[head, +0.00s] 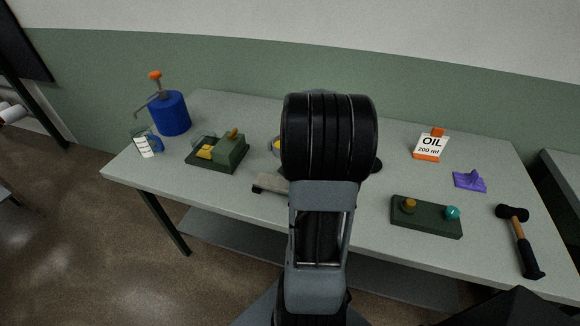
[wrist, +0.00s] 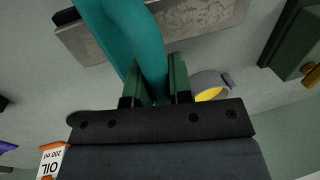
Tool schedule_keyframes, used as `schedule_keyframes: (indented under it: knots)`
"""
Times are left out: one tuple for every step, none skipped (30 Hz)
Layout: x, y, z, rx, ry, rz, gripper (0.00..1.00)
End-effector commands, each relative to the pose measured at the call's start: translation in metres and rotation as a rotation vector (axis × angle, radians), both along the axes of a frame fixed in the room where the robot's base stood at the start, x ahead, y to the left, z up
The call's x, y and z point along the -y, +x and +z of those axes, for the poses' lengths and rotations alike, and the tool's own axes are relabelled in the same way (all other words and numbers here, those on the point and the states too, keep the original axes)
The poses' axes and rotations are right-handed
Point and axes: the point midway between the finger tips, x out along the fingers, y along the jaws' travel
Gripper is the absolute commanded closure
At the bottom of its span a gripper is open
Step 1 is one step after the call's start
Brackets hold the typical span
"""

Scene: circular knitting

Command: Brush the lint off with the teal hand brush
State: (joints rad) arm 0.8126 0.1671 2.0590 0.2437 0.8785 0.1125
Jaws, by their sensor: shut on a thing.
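My gripper (wrist: 154,82) is shut on the teal hand brush (wrist: 133,38), with the teal handle between its two green fingers in the wrist view. The handle runs up out of the top edge, so the bristles are out of sight. A grey, metal-looking plate (wrist: 90,42) lies behind the handle. In the head view this plate (head: 270,183) shows in part left of my arm. My arm hides the gripper and brush in the head view. I cannot make out any lint in either view.
A round dish with yellow inside (wrist: 210,88) is close right of the gripper.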

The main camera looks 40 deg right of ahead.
Motion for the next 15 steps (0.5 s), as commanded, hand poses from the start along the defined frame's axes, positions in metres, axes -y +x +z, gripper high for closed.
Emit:
schedule_keyframes:
  knots:
    - [0.003, -0.006, -0.001, 0.0, 0.0, -0.005, 1.0]
    - [0.005, -0.008, -0.001, 0.0, 0.001, -0.004, 1.0]
    - [0.006, -0.012, -0.001, 0.0, 0.001, -0.003, 1.0]
    - [0.008, -0.014, -0.001, 0.0, 0.001, -0.004, 1.0]
    - [0.009, -0.016, -0.002, 0.0, 0.001, -0.004, 1.0]
    - [0.01, -0.019, -0.002, 0.0, 0.001, -0.003, 1.0]
    - [0.011, -0.02, -0.002, 0.0, 0.0, -0.002, 1.0]
    - [0.012, -0.022, -0.002, 0.0, 0.0, -0.002, 1.0]
    - [0.013, -0.023, -0.002, 0.0, 0.0, -0.002, 1.0]
    - [0.013, -0.024, -0.002, 0.0, 0.0, -0.002, 1.0]
    - [0.013, -0.025, -0.002, 0.0, 0.0, -0.002, 1.0]
    - [0.014, -0.026, -0.002, 0.0, 0.0, -0.002, 1.0]
    - [0.014, -0.026, -0.002, -0.001, 0.001, -0.001, 1.0]
    - [0.014, -0.026, -0.002, -0.001, 0.001, -0.001, 1.0]
    - [0.014, -0.026, -0.002, -0.001, 0.001, -0.001, 1.0]
